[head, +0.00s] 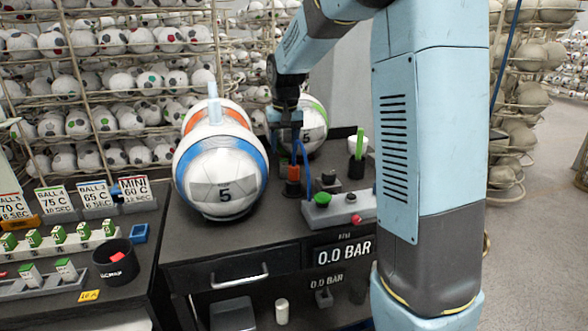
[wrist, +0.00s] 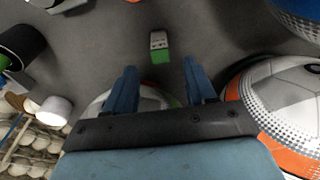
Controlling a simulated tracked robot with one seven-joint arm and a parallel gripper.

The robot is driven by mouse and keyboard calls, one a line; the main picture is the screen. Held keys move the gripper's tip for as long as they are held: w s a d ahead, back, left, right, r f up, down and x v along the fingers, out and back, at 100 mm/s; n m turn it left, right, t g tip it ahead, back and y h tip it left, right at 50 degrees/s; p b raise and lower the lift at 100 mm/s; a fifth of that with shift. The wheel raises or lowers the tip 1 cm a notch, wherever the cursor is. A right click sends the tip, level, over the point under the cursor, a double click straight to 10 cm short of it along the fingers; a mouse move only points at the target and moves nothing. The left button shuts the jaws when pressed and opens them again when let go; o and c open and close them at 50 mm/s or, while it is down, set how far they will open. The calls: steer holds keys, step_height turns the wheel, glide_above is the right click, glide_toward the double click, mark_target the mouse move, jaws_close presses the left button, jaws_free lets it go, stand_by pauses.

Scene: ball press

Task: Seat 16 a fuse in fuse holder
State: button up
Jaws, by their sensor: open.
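My gripper (head: 285,122) hangs over the bench behind the front ball, pointing down. In the wrist view its two blue fingers (wrist: 160,80) are apart with nothing between them. A small white-and-grey block with a green end (wrist: 158,45), which looks like a fuse, is on the dark bench just beyond the fingertips, not touching them. More green-and-white fuses (head: 57,234) stand in a pale rack at the left. I cannot tell which part is the fuse holder.
Large balls flank the gripper: a blue-banded one (head: 222,176) in front and a green-marked one (head: 312,125) behind. A black cup with a green stick (head: 357,165), a white cup (wrist: 50,110) and a button box (head: 340,209) stand to the right. A black bin (head: 116,265) stands left.

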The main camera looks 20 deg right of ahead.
mark_target(284, 159)
steer(key=shift+w+f, duration=0.2)
steer(key=shift+f, duration=1.3)
steer(key=shift+w+f, duration=0.15)
steer(key=shift+f, duration=1.35)
jaws_close()
steer(key=shift+r, duration=0.1)
